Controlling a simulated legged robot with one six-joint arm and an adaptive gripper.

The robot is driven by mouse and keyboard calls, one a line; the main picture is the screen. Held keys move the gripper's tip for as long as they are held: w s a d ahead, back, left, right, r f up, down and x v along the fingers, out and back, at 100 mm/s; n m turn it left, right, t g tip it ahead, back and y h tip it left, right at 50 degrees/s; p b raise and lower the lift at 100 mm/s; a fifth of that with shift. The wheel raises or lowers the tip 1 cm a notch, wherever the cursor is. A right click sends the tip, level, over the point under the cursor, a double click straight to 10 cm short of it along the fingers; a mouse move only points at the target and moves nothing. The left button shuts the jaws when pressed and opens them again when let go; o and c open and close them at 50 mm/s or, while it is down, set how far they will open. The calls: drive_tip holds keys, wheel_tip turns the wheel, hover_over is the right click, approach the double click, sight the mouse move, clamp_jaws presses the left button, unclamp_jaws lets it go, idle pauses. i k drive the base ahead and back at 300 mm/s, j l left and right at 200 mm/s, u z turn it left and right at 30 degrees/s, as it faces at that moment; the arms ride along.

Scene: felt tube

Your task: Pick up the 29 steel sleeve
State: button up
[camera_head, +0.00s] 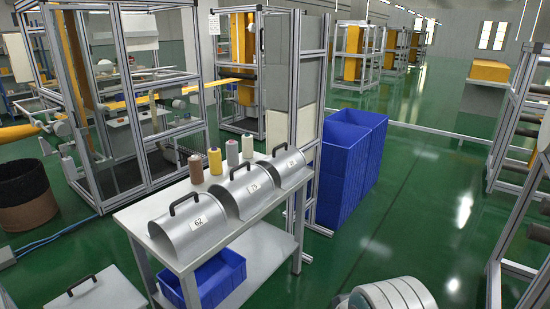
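Three curved steel sleeves with black handles lie in a row on a light grey table (133,222). The middle sleeve (240,204) has a label with small marks I cannot read surely. The far sleeve (278,181) has a label too small to read. All three rest on the tabletop, arched side up, with their handles on top. My gripper is not in view, and nothing shows touching the sleeves.
Several yarn cones, including a yellow cone (215,162), stand along the table's back edge. A blue bin (222,278) sits on the lower shelf. Large blue crates (343,160) stand behind the table's right end. Open green floor (400,225) lies to the right.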

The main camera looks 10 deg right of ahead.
sight(290, 164)
drive_tip(key=i+l+u, duration=0.15)
drive_tip(key=i+l, duration=0.4)
drive_tip(key=i, duration=0.2)
drive_tip(key=i+l+u, duration=0.2)
drive_tip(key=i+l, duration=0.4)
drive_tip(key=i+l+u, duration=0.15)
drive_tip(key=i+l, duration=0.6)
drive_tip(key=i+l+u, duration=0.15)
drive_tip(key=i+l, duration=0.45)
drive_tip(key=l, duration=0.2)
